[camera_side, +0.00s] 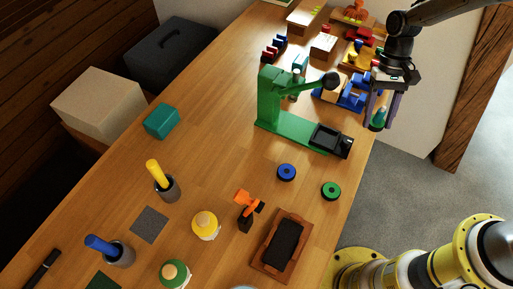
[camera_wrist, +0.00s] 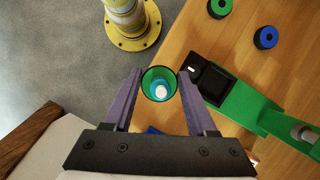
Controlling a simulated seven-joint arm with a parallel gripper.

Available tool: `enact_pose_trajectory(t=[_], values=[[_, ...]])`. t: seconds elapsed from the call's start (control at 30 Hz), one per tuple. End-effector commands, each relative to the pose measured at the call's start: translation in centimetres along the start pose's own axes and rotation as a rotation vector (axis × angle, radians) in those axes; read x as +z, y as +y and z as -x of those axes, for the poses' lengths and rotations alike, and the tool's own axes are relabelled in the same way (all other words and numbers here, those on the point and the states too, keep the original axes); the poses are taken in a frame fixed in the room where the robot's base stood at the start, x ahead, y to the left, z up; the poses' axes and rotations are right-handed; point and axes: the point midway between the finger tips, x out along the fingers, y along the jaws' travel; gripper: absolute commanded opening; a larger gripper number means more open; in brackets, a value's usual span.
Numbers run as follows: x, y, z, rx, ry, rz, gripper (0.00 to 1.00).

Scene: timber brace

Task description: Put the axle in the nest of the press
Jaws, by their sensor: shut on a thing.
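My gripper (camera_side: 379,106) is shut on a green-rimmed round piece with a pale blue and white centre, seen end-on in the wrist view (camera_wrist: 159,85); I take it for the axle. Its green end (camera_side: 378,120) shows below the fingers in the side view; its full length is hidden. The green press (camera_side: 270,97) stands on the table with a black ball on its lever. A black recessed block (camera_side: 328,138) sits at the near end of its green base. My gripper is right of the press, raised and apart from it.
A blue ring (camera_side: 286,172) and a green ring (camera_side: 331,190) lie in front of the press. Blue, yellow and red parts crowd the table behind it. A brown tray (camera_side: 265,259) lies nearer. The table's right edge runs below my gripper.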

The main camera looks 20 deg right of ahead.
Motion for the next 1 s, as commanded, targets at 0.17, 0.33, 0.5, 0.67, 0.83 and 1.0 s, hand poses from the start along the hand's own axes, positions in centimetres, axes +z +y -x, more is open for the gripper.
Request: enact_pose_trajectory(t=[0.17,0.33,0.5,0.67,0.83,1.0], values=[[6.2,-5.3,-0.3,-0.138,0.000,-0.327,0.00],[11.8,-9.0,-1.2,-0.274,0.001,-0.653,0.00],[14.1,-12.8,-2.1,-0.402,0.001,-0.962,0.00],[14.0,-15.9,-2.1,-0.500,0.001,-1.195,0.00],[13.5,-18.3,-1.7,-0.576,0.001,-1.376,0.00],[13.1,-19.6,-1.2,-0.627,0.003,-1.501,0.00]])
